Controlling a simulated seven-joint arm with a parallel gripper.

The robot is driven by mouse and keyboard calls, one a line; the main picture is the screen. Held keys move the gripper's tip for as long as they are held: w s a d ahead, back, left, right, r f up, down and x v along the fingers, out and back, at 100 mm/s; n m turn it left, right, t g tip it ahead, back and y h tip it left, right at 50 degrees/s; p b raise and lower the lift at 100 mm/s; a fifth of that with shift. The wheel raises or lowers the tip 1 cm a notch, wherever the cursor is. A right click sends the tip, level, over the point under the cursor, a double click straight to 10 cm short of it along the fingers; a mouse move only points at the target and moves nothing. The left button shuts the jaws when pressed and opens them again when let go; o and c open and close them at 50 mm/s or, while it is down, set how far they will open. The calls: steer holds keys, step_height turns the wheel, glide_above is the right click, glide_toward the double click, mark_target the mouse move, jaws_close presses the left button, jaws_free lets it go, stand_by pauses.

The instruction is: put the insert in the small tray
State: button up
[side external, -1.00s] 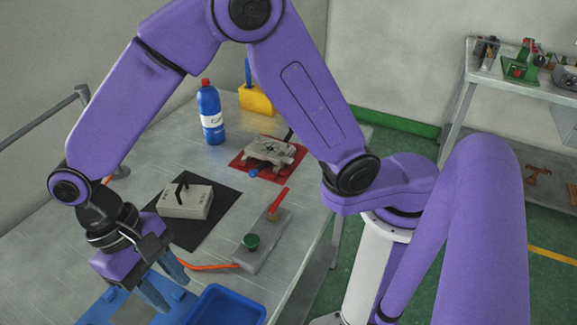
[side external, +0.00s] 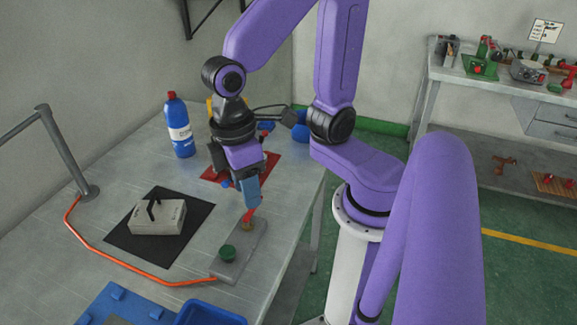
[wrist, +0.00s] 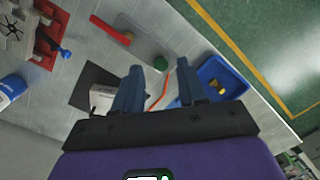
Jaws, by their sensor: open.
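I cannot single out the insert with certainty. A blue tray (side external: 211,317) is cut off by the bottom edge in the side view; in the wrist view the tray (wrist: 240,82) holds small yellowish pieces (wrist: 216,86). My gripper (side external: 247,200) is above the table, over the far end of the grey plate with the red handle, and hides part of the red mat (side external: 216,177) behind it. In the wrist view my gripper (wrist: 161,67) has its fingers apart with nothing held between them. The metal mould (wrist: 15,35) on the red mat shows at the upper left there.
A grey box with a black handle (side external: 157,217) sits on a black mat (side external: 125,243). A blue bottle (side external: 180,130) stands behind. A blue board (side external: 110,300) lies in front.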

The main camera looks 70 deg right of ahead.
steer(key=s+d+n+t, duration=0.1)
steer(key=s+d+n, duration=0.1)
steer(key=s+d, duration=0.3)
steer(key=shift+d+n, duration=0.4)
steer(key=shift+d, duration=0.65)
steer(key=shift+s, duration=0.1)
stand_by(1.1)
